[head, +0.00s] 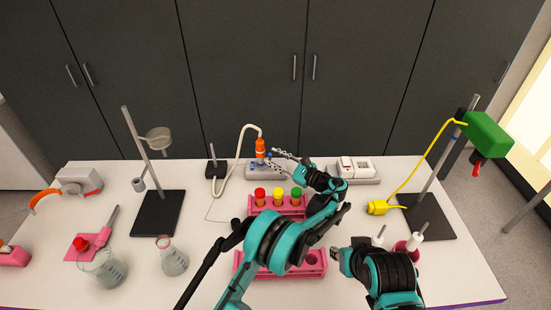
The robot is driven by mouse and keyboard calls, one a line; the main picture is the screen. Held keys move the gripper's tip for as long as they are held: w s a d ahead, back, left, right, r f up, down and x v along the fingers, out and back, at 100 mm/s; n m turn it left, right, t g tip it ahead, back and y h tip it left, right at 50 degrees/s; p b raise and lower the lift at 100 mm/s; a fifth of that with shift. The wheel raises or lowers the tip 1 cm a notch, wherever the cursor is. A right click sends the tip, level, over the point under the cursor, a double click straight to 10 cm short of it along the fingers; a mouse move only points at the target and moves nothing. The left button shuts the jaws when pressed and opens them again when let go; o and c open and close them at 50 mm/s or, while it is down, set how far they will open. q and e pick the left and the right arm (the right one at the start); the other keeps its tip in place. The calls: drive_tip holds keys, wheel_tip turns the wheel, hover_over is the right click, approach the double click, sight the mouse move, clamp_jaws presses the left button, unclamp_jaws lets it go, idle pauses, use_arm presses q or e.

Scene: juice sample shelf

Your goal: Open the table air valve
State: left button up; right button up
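The table air valve appears to be the grey unit (250,176) at the back edge of the table, with small blue parts. An orange fitting (260,147) with a white hose stands upright over it. My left gripper (273,160) reaches over the tube rack from the right, its two fingers spread and pointing left at the valve. Nothing shows between the fingers; I cannot tell whether a fingertip touches a blue part. My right gripper (335,254) is low at the right of the front pink rack; its fingers are small and partly hidden by its own body.
A pink rack (264,212) with red, yellow and green capped tubes stands under my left arm. A white socket unit (362,168) is at right of the valve. Stands (158,214), flasks (174,262) and a yellow connector (378,207) lie around.

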use_arm(q)
clamp_jaws()
drive_tip(key=shift+w+r+m+g+h+p, duration=0.35)
drive_tip(key=shift+w+r+m+g+h, duration=0.3)
drive_tip(key=shift+m, duration=0.45)
drive_tip(key=shift+w+r+m+g+h+p, duration=0.15)
drive_tip(key=shift+w+m+g+h+p, duration=0.35)
drive_tip(key=shift+w+m+g, duration=0.45)
drive_tip(key=shift+s, duration=0.15)
unclamp_jaws()
